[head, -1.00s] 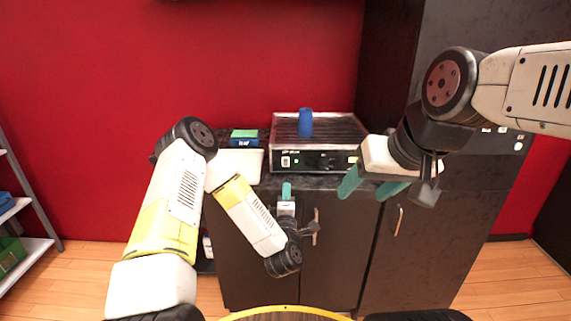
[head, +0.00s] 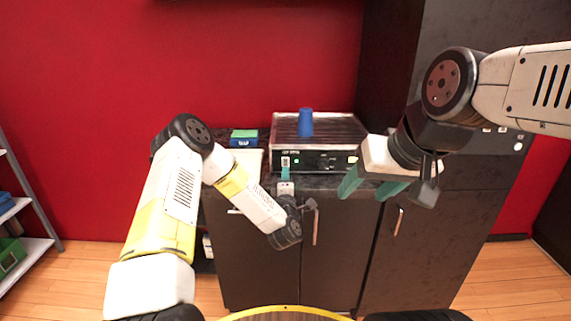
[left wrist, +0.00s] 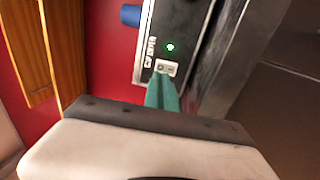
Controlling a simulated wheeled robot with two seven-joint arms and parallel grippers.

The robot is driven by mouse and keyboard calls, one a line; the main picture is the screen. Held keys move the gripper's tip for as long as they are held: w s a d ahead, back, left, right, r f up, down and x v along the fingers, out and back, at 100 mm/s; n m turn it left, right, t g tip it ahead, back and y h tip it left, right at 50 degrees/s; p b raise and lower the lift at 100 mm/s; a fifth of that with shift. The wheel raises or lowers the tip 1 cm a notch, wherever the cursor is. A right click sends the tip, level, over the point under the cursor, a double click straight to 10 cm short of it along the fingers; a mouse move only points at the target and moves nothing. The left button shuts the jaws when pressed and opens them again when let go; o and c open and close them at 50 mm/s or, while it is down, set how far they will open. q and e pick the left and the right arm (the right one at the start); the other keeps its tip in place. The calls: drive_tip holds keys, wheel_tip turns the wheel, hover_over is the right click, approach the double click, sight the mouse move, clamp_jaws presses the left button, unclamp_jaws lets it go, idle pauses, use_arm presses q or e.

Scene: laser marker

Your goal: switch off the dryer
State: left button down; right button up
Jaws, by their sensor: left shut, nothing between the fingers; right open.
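The dryer (head: 340,141) is a silver box with a black front panel on the dark counter. Its panel carries a white rocker switch at the left, a lit green light (head: 296,161), a knob and a yellow label. In the left wrist view the switch (left wrist: 166,67) is just beyond the fingertips, beside the lit green light (left wrist: 170,47). My left gripper (head: 286,172) is shut and empty, its green fingertips at or very near the switch; contact cannot be told. My right gripper (head: 369,188) is open and empty, in front of the dryer's right side.
A blue cup (head: 306,122) stands upside down on the dryer. A green and blue box (head: 243,138) lies at the left on the counter. Dark cabinet doors with handles (head: 315,227) are below. A tall dark cabinet (head: 470,80) stands at the right.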

sight(285, 159)
use_arm(q)
drive_tip(key=shift+w+r, duration=0.2)
drive_tip(key=shift+w, duration=1.1)
drive_tip(key=shift+w+r, duration=0.2)
drive_tip(key=shift+w, duration=1.1)
drive_tip(key=shift+w+r+g, duration=0.3)
drive_tip(key=shift+w+a+r+g, duration=0.15)
drive_tip(key=shift+r+g, duration=0.25)
drive_tip(key=shift+g, duration=0.4)
drive_tip(key=shift+f, duration=0.15)
